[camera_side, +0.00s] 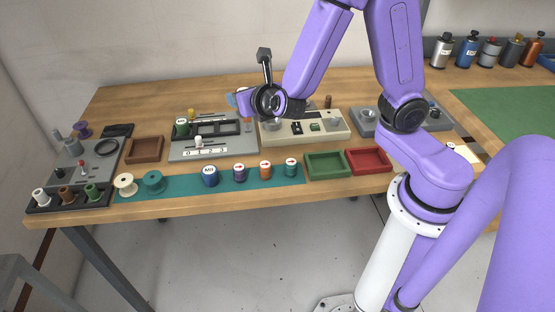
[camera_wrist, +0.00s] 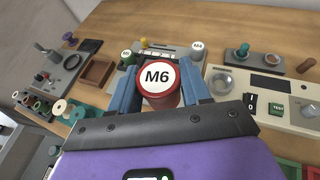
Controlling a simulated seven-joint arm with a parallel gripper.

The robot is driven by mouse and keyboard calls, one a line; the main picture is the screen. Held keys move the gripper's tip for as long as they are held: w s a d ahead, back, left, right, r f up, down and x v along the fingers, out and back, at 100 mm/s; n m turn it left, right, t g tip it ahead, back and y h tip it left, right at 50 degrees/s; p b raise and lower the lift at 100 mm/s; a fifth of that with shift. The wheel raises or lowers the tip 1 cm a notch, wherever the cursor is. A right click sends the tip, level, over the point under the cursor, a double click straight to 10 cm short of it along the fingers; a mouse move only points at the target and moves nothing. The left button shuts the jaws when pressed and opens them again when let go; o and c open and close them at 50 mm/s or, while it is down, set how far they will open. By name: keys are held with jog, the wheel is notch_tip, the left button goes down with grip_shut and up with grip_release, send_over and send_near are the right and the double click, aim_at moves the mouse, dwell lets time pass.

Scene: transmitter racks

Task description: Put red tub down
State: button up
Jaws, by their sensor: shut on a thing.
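My gripper (camera_wrist: 159,72) is shut on the red tub (camera_wrist: 160,98), which has a white lid marked M6. The blue fingers press on its left and right sides in the wrist view. In the side view my gripper (camera_side: 236,100) is above the back of the grey panel (camera_side: 190,153), and the tub is mostly hidden there. The tub appears held above the bench; the exact gap under it cannot be told.
A green tub (camera_side: 182,127) stands on the grey panel; a tub marked M4 (camera_wrist: 198,49) is behind to the right. A cream panel (camera_side: 330,133) is to the right. Several tubs and spools line the teal strip (camera_side: 222,184). Brown (camera_side: 144,149), green (camera_side: 327,164) and red (camera_side: 369,160) trays stand nearby.

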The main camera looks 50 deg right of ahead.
jog(key=d+r, duration=0.3)
jog(key=d, duration=0.1)
jog(key=m+g+h, duration=0.1)
jog(key=m+h, duration=0.1)
send_over(206, 131)
jog(key=f, duration=1.4)
jog(key=shift+s+f, duration=0.15)
jog(key=shift+s, duration=0.2)
jog(key=shift+w+f, duration=0.25)
jog(key=shift+f, duration=0.1)
jog(key=shift+w+f, duration=0.1)
jog(key=shift+f, duration=1.5)
jog(key=shift+f, duration=0.6)
